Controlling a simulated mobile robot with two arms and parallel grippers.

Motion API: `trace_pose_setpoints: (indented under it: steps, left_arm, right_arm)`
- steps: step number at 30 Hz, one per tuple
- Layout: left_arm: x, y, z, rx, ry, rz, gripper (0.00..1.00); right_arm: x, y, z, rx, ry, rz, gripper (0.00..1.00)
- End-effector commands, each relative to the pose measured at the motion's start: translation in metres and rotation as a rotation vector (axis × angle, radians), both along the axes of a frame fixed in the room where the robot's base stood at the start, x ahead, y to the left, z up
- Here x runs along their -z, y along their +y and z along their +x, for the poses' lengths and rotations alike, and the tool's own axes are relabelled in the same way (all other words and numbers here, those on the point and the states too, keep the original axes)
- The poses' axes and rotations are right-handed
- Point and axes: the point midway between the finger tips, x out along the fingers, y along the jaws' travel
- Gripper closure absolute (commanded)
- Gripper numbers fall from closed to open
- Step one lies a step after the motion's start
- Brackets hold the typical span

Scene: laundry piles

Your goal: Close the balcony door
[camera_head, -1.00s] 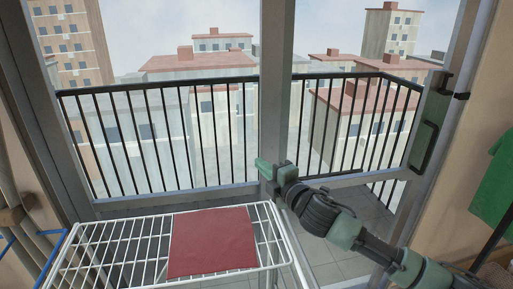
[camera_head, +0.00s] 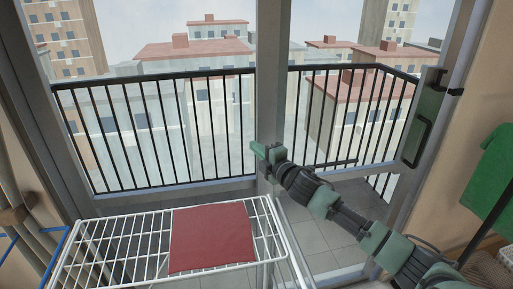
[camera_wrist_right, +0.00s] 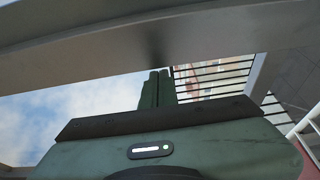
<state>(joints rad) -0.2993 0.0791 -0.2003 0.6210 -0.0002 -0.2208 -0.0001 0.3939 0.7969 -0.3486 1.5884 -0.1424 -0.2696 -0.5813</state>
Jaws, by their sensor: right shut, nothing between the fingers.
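The balcony door shows in the head view as grey-framed glazing, with a thick grey upright post (camera_head: 271,70) in the middle. A dark door handle (camera_head: 418,143) is on the upright at the right. My right gripper (camera_head: 258,150) is shut and empty at the post's lower half. In the wrist view its closed fingers (camera_wrist_right: 156,88) point at a wide grey frame bar (camera_wrist_right: 160,50). They are close to it; I cannot tell whether they touch. My right arm hides part of the lower right opening. My left gripper is not in view.
A white wire drying rack (camera_head: 105,245) with a folded red cloth (camera_head: 210,237) stands in front of the left pane. Green cloth (camera_head: 490,180) hangs at the right. A dark balcony railing (camera_head: 165,130) is outside. Grey tiled floor (camera_head: 312,236) shows below the right opening.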

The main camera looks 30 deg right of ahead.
Motion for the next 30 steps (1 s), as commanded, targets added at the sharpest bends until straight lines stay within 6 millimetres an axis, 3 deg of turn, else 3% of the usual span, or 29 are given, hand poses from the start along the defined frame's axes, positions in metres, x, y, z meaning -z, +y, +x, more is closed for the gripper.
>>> trace_pose_setpoints:
  steps: [5,14,30]
  left_arm:
    - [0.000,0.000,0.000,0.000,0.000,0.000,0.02]
    - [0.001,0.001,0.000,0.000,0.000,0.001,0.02]
    - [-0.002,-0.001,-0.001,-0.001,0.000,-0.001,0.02]
  right_arm:
    - [0.000,-0.005,-0.001,0.002,0.001,-0.002,1.00]
    - [0.000,-0.052,-0.015,0.013,0.004,-0.005,1.00]
    - [-0.002,-0.053,-0.013,0.014,0.001,-0.004,1.00]
